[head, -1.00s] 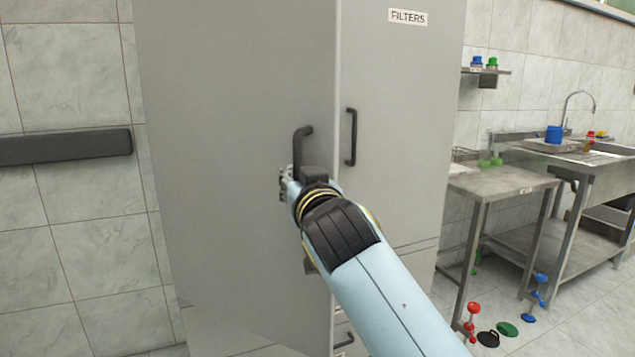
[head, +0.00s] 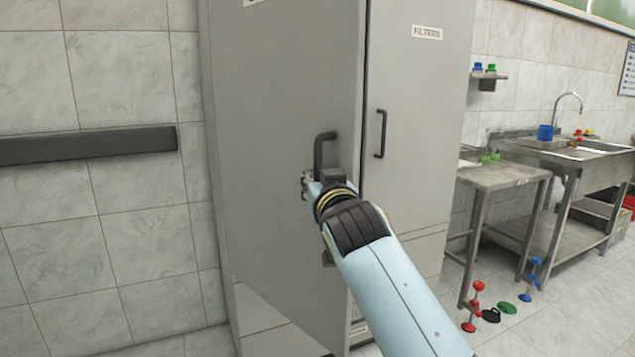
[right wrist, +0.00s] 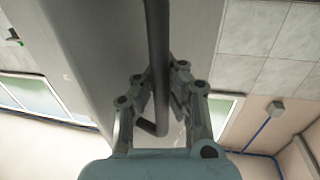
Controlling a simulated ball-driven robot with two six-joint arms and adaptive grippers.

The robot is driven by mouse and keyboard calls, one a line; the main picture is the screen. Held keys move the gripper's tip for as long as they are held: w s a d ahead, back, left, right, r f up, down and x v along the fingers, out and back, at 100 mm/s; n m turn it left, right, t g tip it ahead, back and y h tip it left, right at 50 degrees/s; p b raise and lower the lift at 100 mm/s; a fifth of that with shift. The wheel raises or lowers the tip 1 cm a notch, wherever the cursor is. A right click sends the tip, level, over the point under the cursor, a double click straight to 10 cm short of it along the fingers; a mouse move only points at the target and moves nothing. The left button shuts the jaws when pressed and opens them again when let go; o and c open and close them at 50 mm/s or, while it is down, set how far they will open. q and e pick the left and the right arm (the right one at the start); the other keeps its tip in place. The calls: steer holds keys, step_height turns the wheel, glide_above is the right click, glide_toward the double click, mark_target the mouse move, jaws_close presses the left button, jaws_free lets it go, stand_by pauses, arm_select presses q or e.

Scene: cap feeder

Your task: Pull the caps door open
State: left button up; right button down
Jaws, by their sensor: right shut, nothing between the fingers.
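The caps door (head: 270,120) is the tall grey left door of the cabinet. It stands ajar, its free edge swung out from the cabinet; its top label is cut off. Its black bar handle (head: 319,150) is near the free edge. My right gripper (head: 308,184) is at the lower part of this handle, its fingers partly hidden by my wrist. In the right wrist view the handle bar (right wrist: 157,60) runs between or just past the fingers. The gripper is shut with nothing gripped; I cannot tell whether it touches the bar. My left gripper is out of view.
The FILTERS door (head: 418,110) with its own black handle (head: 381,134) is closed on the right. A dark wall rail (head: 90,145) is at left. A steel table (head: 500,177) and sink (head: 590,150) stand at right, with red, green and blue items on the floor before them.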

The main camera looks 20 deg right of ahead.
steer(key=shift+s+d+f, duration=0.1)
steer(key=shift+f, duration=0.3)
